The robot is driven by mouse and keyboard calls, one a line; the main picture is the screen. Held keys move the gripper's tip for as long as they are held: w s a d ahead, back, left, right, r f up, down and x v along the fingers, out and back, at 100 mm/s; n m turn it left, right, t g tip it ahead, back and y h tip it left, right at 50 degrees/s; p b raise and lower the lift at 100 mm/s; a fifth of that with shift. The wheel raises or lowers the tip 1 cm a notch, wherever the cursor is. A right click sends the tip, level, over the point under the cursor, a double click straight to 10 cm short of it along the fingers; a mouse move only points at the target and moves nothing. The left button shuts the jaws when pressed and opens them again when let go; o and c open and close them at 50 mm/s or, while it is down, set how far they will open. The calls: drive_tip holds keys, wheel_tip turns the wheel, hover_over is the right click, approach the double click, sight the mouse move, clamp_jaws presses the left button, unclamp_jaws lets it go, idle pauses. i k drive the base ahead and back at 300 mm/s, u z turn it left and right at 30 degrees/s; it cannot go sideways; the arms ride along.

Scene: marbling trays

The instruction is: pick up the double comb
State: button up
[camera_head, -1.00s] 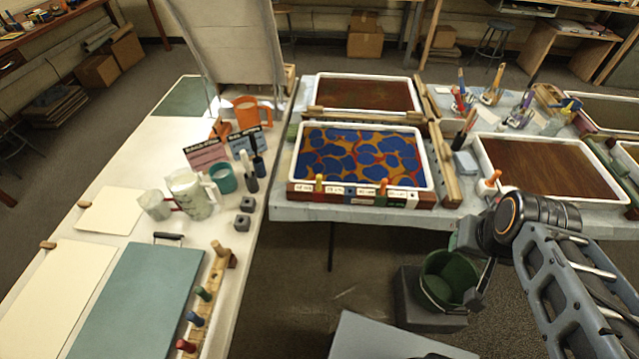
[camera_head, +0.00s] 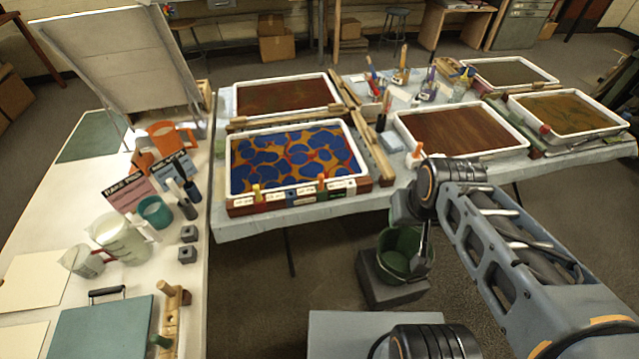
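My gripper (camera_head: 421,262) hangs fingers-down from my arm in front of the table edge. It overlaps the right side of a green bucket in the picture; its fingers are too small and dark to tell open from shut. I cannot single out the double comb for certain. A long wooden bar (camera_head: 372,150) lies along the right side of the blue and orange marbled tray (camera_head: 232,170). Another wooden bar (camera_head: 280,117) lies between that tray and the reddish-brown one behind it. My gripper is apart from both bars.
The green bucket (camera_head: 392,262) stands on a grey block below the table edge. A brown tray (camera_head: 465,153) lies to the right. Jugs, a teal cup (camera_head: 155,212) and a wooden peg rack (camera_head: 172,318) stand on the left table. Floor shows between the tables.

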sight(370, 138)
drive_tip(key=z, duration=0.5)
drive_tip(key=k, duration=1.2)
drive_tip(key=u, duration=0.5)
drive_tip(key=i, duration=1.55)
drive_tip(key=z, duration=0.25)
